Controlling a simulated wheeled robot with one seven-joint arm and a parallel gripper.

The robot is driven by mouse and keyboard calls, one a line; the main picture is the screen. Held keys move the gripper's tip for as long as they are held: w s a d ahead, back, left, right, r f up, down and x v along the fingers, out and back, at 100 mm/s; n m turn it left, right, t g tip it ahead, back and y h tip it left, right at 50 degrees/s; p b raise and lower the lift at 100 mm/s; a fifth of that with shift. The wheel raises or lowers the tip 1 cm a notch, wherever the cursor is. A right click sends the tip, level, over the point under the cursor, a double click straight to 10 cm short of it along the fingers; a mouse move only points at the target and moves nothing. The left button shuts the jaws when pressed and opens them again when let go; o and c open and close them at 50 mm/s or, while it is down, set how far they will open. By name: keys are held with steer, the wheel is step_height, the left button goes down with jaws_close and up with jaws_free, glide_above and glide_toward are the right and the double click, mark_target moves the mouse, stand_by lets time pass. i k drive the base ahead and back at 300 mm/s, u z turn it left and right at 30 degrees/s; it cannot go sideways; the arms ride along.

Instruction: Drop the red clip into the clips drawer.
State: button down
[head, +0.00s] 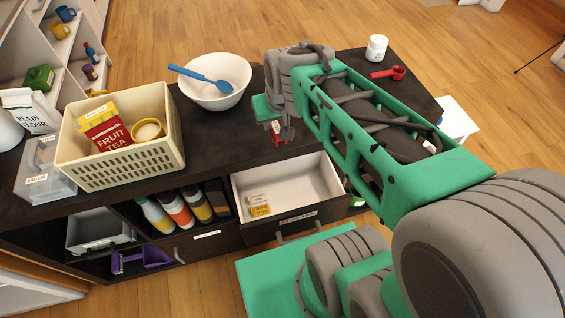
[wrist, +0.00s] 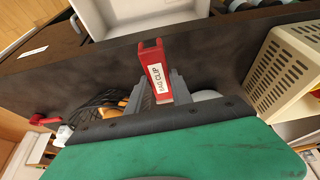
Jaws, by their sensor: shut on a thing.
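The red clip (wrist: 155,69) is in the jaws of my gripper (wrist: 160,88), its label reading "BAG CLIP" in the wrist view. In the head view the clip (head: 277,131) hangs below my gripper (head: 283,129), near the front edge of the dark counter, behind the open drawer. The open drawer (head: 318,180) has a white inside and a dark front; its label is too small to read. A small yellow and white item (head: 259,207) lies in its front left corner. The drawer also shows at the top of the wrist view (wrist: 183,10).
A cream basket (head: 130,172) with tea boxes and a white bowl (head: 216,98) with a blue spoon stand left of my gripper. A white jar (head: 376,48) and a red scoop (head: 394,73) are at the far right. Bottles (head: 175,209) stand in the compartment left of the drawer.

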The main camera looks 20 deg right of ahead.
mark_target(305, 192)
steer(key=u, duration=1.9)
steer(key=k, duration=0.55)
steer(key=z, duration=0.2)
